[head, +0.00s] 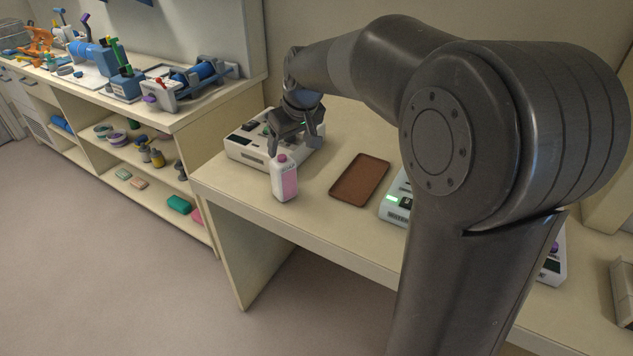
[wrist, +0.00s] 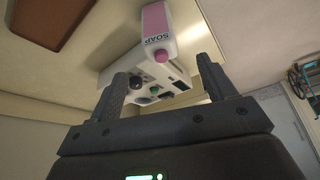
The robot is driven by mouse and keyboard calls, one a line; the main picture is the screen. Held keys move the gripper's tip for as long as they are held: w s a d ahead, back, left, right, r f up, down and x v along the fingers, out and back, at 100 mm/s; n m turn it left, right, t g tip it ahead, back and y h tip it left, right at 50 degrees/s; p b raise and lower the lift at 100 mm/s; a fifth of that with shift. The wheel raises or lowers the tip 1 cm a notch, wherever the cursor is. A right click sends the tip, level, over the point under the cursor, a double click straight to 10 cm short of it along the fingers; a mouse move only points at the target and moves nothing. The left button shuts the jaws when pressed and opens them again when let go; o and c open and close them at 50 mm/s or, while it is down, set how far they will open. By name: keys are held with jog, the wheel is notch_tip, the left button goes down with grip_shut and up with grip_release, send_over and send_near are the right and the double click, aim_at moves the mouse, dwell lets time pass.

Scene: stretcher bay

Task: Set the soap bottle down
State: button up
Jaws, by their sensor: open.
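The soap bottle (head: 284,178) is white with a pink label and a pink cap. In the head view it stands upright on the cream table (head: 325,220), near its front left edge. In the wrist view the bottle (wrist: 158,32) shows beyond the fingers, its cap toward me and the word SOAP readable. My gripper (head: 296,143) is open, just above and behind the bottle in the head view. In the wrist view my gripper's two fingers (wrist: 172,92) are spread wide with nothing between them, apart from the bottle.
A white device with knobs (head: 245,147) stands behind the bottle. A brown tray (head: 359,179) lies to its right, with bare table between. Another white device (head: 395,205) is partly hidden by my arm. A shelf unit (head: 185,118) with tools stands at the left.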

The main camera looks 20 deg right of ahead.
jog(key=s+d+m, duration=0.1)
jog(key=s+m, duration=0.1)
jog(key=s, duration=1.2)
jog(key=s+d+m+t+h, duration=0.1)
jog(key=s+d+m, duration=0.1)
jog(key=s, duration=1.3)
jog(key=shift+s+d, duration=0.25)
jog(key=shift+r, duration=0.1)
